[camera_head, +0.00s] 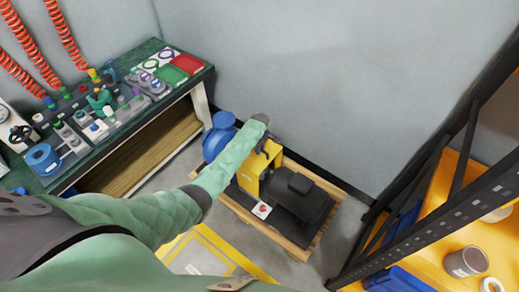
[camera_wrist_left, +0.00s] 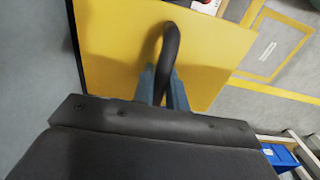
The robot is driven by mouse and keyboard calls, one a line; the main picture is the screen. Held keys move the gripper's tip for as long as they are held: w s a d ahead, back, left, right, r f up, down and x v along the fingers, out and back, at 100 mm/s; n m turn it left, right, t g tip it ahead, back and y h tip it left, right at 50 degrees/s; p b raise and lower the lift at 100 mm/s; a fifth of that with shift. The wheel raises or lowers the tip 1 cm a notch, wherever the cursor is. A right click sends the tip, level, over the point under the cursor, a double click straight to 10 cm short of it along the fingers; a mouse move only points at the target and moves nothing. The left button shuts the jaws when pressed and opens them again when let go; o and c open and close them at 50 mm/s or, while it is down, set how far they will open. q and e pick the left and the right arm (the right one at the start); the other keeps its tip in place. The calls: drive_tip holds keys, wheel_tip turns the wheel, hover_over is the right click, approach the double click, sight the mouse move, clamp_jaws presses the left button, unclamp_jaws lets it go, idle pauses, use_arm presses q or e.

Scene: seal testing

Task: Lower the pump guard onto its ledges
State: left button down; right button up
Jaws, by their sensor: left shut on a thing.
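The yellow pump guard (camera_head: 257,169) is at the blue-and-black pump unit in the head view, between the blue pump (camera_head: 217,137) and the black motor (camera_head: 298,202). In the left wrist view the guard (camera_wrist_left: 115,50) fills the upper middle, with a black curved handle (camera_wrist_left: 170,50) on its face. My left gripper (camera_head: 265,146) reaches over the guard from the left and is shut on the handle; its fingers (camera_wrist_left: 163,88) show around it. The ledges are hidden under the guard and my arm, so I cannot tell whether the guard touches them. My right gripper is not in view.
The pump unit stands on a wooden pallet (camera_head: 325,238). A green workbench (camera_head: 178,86) with fittings stands at left. A black-framed shelf with an orange deck (camera_head: 423,246) stands close at right. A yellow floor marking (camera_head: 201,238) lies in front.

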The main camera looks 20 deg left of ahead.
use_arm(q)
drive_tip(key=shift+f+b, duration=0.8)
drive_tip(key=shift+f, duration=0.5)
idle(0.8)
idle(0.8)
drive_tip(key=c, duration=1.3)
unclamp_jaws()
drive_tip(key=shift+c, duration=0.2)
drive_tip(key=shift+f, duration=0.15)
drive_tip(key=shift+p, duration=0.3)
wheel_tip(320, 180, up, 9)
drive_tip(key=p, duration=0.9)
